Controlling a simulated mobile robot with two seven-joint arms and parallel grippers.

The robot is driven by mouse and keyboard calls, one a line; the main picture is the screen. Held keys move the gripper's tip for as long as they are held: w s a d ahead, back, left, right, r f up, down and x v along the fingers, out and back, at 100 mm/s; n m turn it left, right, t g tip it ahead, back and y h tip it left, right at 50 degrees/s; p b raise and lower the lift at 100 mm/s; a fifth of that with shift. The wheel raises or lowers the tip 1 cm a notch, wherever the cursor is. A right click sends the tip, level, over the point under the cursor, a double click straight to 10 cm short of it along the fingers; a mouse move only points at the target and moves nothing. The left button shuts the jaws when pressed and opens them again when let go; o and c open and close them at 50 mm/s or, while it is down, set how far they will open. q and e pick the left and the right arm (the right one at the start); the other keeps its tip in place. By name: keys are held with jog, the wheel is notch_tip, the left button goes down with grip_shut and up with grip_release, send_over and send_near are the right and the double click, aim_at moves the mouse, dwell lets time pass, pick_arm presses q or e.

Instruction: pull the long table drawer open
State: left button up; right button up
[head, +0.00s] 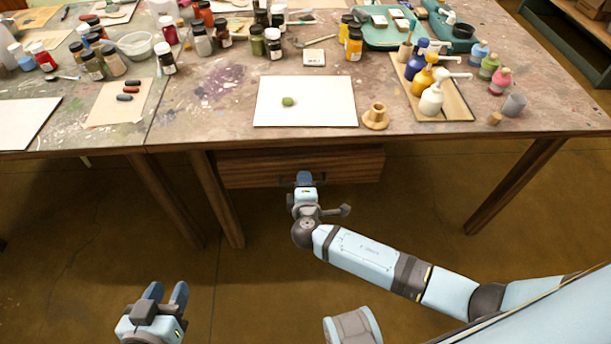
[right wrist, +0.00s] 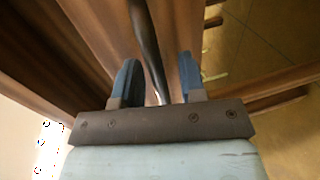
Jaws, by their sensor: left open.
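The long wooden drawer (head: 240,172) sits under the table's front edge, and no open inside shows. Its dark bar handle (head: 318,181) is partly hidden behind my right gripper (head: 304,180) in the head view. In the right wrist view the handle (right wrist: 148,40) runs between the two blue fingers of my right gripper (right wrist: 158,82). The fingers stand apart, with a visible gap between the bar and the right finger. My left gripper (head: 167,291) is open and empty, low over the floor at the lower left, well away from the drawer.
The paint-stained table (head: 220,95) carries a white sheet (head: 305,112) with a green lump, a wooden tray (head: 452,105) of pump bottles, and several jars. Table legs (head: 217,200) stand left and right of the drawer. The floor (head: 240,270) before it is clear.

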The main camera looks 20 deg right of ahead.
jog(key=shift+w, duration=0.1)
grip_shut()
dwell(0.4)
